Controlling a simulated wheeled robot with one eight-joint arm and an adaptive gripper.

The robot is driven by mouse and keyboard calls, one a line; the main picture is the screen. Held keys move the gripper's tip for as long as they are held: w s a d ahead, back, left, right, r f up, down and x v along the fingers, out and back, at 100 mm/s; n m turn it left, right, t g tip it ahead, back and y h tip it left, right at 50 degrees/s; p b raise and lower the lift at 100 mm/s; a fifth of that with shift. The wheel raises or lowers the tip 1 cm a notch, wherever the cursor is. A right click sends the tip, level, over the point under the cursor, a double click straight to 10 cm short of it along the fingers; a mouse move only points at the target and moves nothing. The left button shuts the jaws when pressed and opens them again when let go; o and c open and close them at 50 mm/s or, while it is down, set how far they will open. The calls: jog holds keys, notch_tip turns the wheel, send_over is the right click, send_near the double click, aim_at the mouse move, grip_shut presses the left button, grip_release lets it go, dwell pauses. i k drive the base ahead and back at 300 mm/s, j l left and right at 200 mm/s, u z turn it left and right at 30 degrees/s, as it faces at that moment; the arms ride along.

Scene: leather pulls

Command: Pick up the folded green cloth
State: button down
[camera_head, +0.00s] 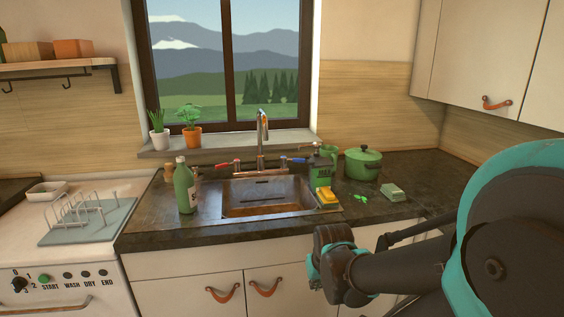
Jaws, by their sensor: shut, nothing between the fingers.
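The folded green cloth (392,192) appears to be the small, pale green folded block on the dark countertop, right of the sink and in front of the green pot. It lies flat, with clear counter around it. My dark and teal arm fills the lower right and reaches left in front of the counter, nearer to me than the cloth. I cannot make out my gripper's fingers. Nothing of mine touches the cloth.
The green lidded pot (363,163) stands behind the cloth. Left of it are small green leaves (360,198), a yellow sponge (327,197) and a dark green bottle (320,170). The sink (262,212) and a tall green bottle (185,187) are further left. A wall cabinet (480,60) hangs above right.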

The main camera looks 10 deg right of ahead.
aim_at(394, 194)
jog(key=z, duration=0.95)
